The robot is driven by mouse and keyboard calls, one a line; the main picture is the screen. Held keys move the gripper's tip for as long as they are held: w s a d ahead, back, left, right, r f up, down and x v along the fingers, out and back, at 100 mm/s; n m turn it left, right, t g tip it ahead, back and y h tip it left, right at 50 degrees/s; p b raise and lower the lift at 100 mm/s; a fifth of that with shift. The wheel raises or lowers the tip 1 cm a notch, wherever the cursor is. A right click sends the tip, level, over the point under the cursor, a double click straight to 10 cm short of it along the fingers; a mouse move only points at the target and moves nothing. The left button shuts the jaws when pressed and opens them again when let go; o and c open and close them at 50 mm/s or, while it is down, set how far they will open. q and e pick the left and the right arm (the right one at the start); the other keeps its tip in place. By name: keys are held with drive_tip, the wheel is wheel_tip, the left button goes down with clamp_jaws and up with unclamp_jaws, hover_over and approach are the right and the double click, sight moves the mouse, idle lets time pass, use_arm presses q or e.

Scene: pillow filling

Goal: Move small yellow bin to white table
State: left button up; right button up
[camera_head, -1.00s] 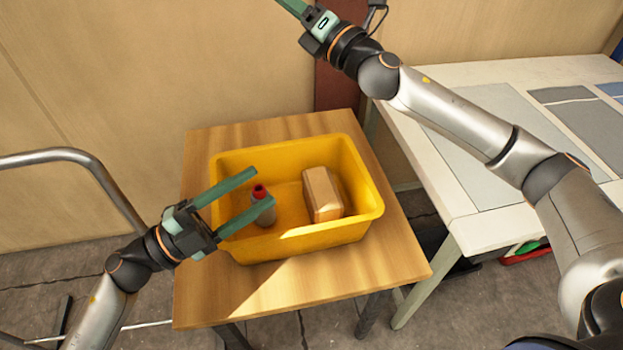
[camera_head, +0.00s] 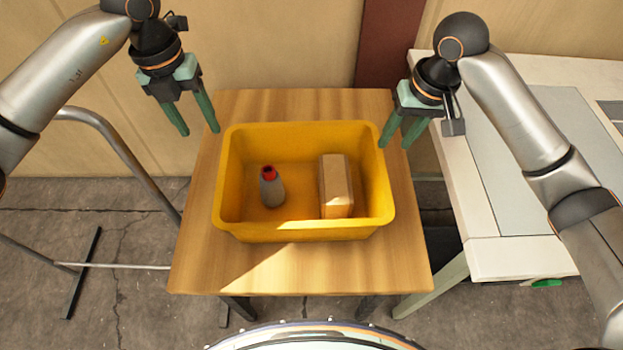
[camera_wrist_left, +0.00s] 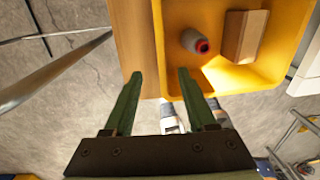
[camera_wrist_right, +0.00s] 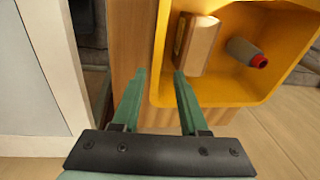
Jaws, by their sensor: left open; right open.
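The yellow bin (camera_head: 300,232) sits on a small wooden table (camera_head: 190,270) and holds a grey bottle with a red cap (camera_head: 271,188) and a brown box (camera_head: 336,187). The white table (camera_head: 515,262) stands to the right. My left gripper (camera_head: 194,130) is open and empty, above and beyond the bin's left side; the bin also shows in the left wrist view (camera_wrist_left: 232,80). My right gripper (camera_head: 394,143) is open and empty, close to the bin's far right corner. In the right wrist view its fingers point at the bin's wall (camera_wrist_right: 215,92).
A metal tube frame (camera_head: 120,150) stands on the floor to the left. Flat grey panels (camera_head: 540,140) cover part of the white table. A wall (camera_head: 290,45) closes off the back. A narrow gap separates the two tables.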

sight(223, 169)
drive_tip(key=shift+a, duration=0.1)
use_arm(q)
drive_tip(key=f, duration=0.8)
drive_tip(key=d+f, duration=0.1)
drive_tip(key=f, duration=0.3)
drive_tip(key=shift+d+f, duration=0.1)
drive_tip(key=shift+f, duration=0.15)
use_arm(e)
drive_tip(key=f, duration=0.4)
drive_tip(key=a+f, duration=0.1)
drive_tip(key=f, duration=0.3)
drive_tip(key=w+f, duration=0.1)
drive_tip(key=f, duration=0.3)
drive_tip(key=shift+a+f, duration=0.2)
drive_tip(key=shift+a, duration=0.15)
use_arm(q)
drive_tip(key=c, duration=0.7)
use_arm(e)
clamp_jaws()
use_arm(q)
clamp_jaws()
drive_tip(key=shift+d, duration=0.1)
use_arm(e)
drive_tip(key=shift+a, duration=0.1)
